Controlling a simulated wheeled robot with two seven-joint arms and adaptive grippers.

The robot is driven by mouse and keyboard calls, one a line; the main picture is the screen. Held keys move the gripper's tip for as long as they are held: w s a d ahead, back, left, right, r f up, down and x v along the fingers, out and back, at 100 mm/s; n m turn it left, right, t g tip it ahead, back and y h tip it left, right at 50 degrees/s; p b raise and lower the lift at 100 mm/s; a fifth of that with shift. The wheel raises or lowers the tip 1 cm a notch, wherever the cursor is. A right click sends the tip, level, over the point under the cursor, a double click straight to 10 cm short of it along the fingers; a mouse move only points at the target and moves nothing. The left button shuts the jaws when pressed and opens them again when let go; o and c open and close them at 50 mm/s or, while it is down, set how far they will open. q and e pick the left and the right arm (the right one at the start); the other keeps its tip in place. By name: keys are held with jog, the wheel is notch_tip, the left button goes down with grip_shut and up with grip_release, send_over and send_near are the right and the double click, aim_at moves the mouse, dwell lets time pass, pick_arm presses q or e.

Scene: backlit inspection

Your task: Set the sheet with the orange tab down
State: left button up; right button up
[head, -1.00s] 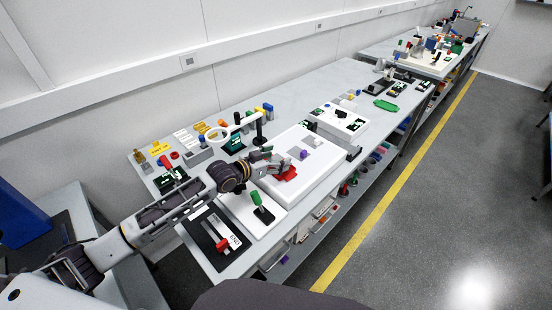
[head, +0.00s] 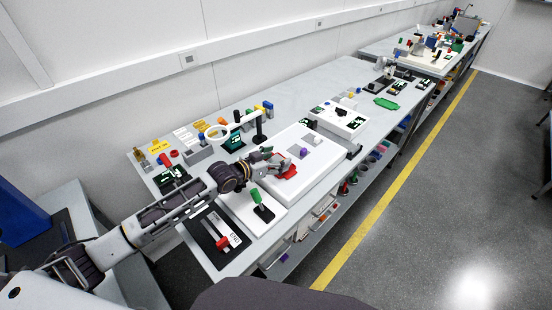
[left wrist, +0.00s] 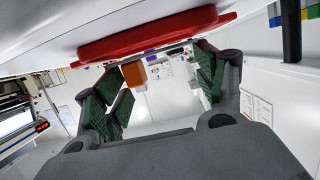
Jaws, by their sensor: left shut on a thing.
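In the left wrist view the two green-padded fingers of my left gripper (left wrist: 163,84) stand apart, with a small orange tab (left wrist: 133,74) between them near one finger. The gripper is shut on the sheet with the orange tab; the sheet itself is hard to make out. In the head view my left gripper (head: 278,163) is over the near-left part of a white light panel (head: 318,167), beside a red piece (head: 288,172). Whether the sheet touches the panel cannot be told. My right gripper is out of view.
A purple tab (head: 303,152) stands on the panel right of the gripper. A green-handled lever (head: 256,196) stands in front. Several small blocks line the back of the table. A red bar (left wrist: 150,31) crosses the top of the wrist view.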

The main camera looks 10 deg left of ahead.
pick_arm(q)
jog(key=o, duration=0.8)
jog(key=shift+r, duration=0.7)
jog(key=shift+s+a, duration=0.4)
jog(key=shift+s, duration=0.15)
jog(key=v, duration=0.2)
jog(key=shift+s+a+r, duration=0.15)
jog(key=shift+s, duration=0.05)
jog(key=shift+s+a+r, duration=0.2)
jog(key=shift+s+a, duration=0.2)
jog(key=shift+s, duration=0.15)
jog(key=shift+v, duration=3.3)
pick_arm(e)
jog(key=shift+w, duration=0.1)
